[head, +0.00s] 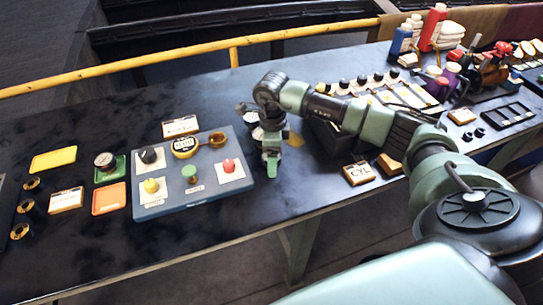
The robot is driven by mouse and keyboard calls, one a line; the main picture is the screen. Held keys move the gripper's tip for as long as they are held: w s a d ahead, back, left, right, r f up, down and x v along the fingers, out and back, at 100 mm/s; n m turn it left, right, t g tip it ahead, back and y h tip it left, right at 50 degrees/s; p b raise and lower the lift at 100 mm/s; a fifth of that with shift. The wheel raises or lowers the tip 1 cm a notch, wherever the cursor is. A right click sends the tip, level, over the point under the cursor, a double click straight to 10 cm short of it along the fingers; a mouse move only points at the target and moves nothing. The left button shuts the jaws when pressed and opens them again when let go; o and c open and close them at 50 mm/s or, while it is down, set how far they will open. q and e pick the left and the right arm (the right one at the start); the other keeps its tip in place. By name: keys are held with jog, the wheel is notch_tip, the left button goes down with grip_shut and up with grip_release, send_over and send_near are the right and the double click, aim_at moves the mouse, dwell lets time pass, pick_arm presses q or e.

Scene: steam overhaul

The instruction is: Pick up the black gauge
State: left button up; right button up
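A round gauge (105,160) with a dark rim and a pale face sits on a small green tray (110,174) left of the blue-grey board. My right arm reaches in from the right across the table. Its gripper (272,168) points down over the table, just right of the board and well to the right of that gauge. Small dark and white round parts (258,134) show close beside and behind this gripper, partly hidden by it. I cannot tell whether they touch it or whether its fingers are apart. My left gripper is not in view.
The blue-grey board (163,205) holds coloured knobs and a brass-rimmed dial (185,146). A yellow tray (53,159), an orange tray (108,198) and several dark rings lie left. A CYL sign (359,173) stands right. Bottles (401,42) crowd the far right. A yellow rail runs behind.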

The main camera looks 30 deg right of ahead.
jog(key=c, duration=1.3)
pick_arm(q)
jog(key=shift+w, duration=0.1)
pick_arm(e)
jog(key=c, duration=0.4)
jog(key=shift+o, duration=0.2)
